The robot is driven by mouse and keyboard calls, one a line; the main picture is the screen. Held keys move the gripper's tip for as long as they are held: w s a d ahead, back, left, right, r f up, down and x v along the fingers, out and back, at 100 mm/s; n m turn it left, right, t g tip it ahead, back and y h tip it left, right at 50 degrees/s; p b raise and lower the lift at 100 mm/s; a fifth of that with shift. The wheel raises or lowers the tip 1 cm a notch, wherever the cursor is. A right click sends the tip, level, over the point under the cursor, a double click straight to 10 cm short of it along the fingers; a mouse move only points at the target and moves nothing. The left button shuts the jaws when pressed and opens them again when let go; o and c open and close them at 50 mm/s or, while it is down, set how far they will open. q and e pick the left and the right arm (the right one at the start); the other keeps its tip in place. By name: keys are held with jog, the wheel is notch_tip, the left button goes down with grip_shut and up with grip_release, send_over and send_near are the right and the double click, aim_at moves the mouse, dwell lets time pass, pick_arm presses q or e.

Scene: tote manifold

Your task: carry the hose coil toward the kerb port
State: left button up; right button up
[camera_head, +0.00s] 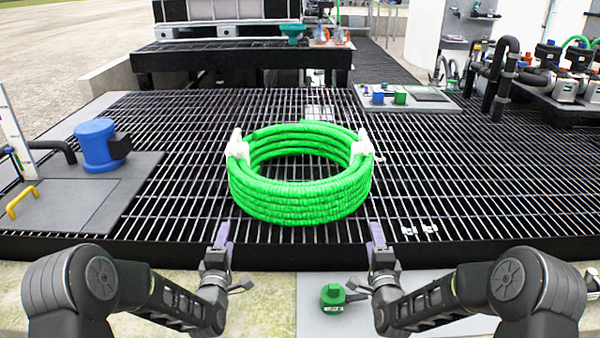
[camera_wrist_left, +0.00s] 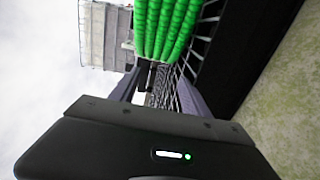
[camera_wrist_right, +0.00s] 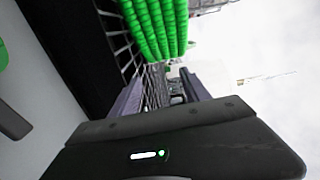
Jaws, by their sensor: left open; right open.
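The hose coil (camera_head: 300,205) is a bright green stack of loops with a white clip on its left side (camera_head: 238,147) and another on its right side (camera_head: 362,148). It lies flat on the black grating. Its loops also show in the left wrist view (camera_wrist_left: 165,28) and the right wrist view (camera_wrist_right: 155,28). My left gripper (camera_head: 222,236) is open and empty, in front of the coil's left side. My right gripper (camera_head: 377,238) is open and empty, in front of its right side. Both are apart from the coil. I cannot tell which fitting is the kerb port.
A blue-capped fitting (camera_head: 96,143) stands on a grey plate at left. A panel with blue and green blocks (camera_head: 405,97) lies at back right, near pumps (camera_head: 570,80). A raised black platform (camera_head: 240,57) stands behind. A green valve (camera_head: 333,297) sits in front, below the grating edge.

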pick_arm(q)
send_near(243, 199)
jog(key=w, duration=0.1)
jog(key=w+a, duration=0.1)
jog(key=w, duration=0.3)
jog(key=shift+a, duration=0.35)
pick_arm(e)
send_near(357, 199)
jog(key=w, duration=0.1)
jog(key=w+d, duration=0.1)
jog(key=w, duration=0.3)
jog(key=shift+d, duration=0.35)
pick_arm(q)
jog(key=shift+w+d, duration=0.15)
jog(key=shift+d, duration=0.25)
pick_arm(e)
jog(key=shift+w+a, duration=0.15)
jog(key=shift+a, duration=0.25)
pick_arm(q)
jog(key=shift+d, duration=0.35)
pick_arm(e)
jog(key=shift+a, duration=0.3)
jog(key=shift+a, duration=0.1)
